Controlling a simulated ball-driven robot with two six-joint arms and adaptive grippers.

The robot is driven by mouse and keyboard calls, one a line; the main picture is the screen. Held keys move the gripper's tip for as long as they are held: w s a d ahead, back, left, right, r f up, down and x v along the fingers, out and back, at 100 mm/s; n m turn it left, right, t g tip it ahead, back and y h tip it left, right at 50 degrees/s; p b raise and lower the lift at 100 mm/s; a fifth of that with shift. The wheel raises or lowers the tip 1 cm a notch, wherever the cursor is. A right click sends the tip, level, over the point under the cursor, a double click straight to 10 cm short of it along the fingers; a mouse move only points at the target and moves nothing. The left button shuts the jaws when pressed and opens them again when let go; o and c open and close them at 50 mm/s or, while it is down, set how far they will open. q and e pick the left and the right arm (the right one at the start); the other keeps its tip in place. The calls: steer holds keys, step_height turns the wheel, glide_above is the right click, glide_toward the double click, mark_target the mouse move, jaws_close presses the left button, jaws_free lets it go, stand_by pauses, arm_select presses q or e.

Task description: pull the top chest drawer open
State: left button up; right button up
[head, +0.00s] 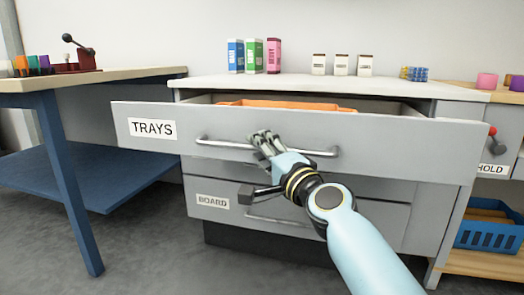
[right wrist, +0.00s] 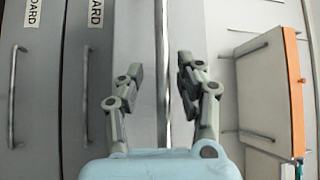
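The top chest drawer (head: 390,139), a grey front labelled TRAYS, stands pulled out from the chest. An orange tray (head: 290,104) shows inside it. Its bar handle (head: 318,152) runs across the middle of the front. My right gripper (head: 264,143) is at the handle, left of its middle, and hides part of it. In the right wrist view my right gripper (right wrist: 162,68) has its two fingers apart, with a grey strip between them; a firm hold on the handle cannot be made out. My left gripper is not in view.
A drawer labelled BOARD (head: 213,201) is shut below. Boxes and jars (head: 341,65) stand on the chest top (head: 205,81). A blue-legged bench (head: 70,180) is at left; a blue crate (head: 487,232) is at right. Floor in front is clear.

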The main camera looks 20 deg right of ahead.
steer(key=shift+s, duration=0.1)
steer(key=v, duration=1.2)
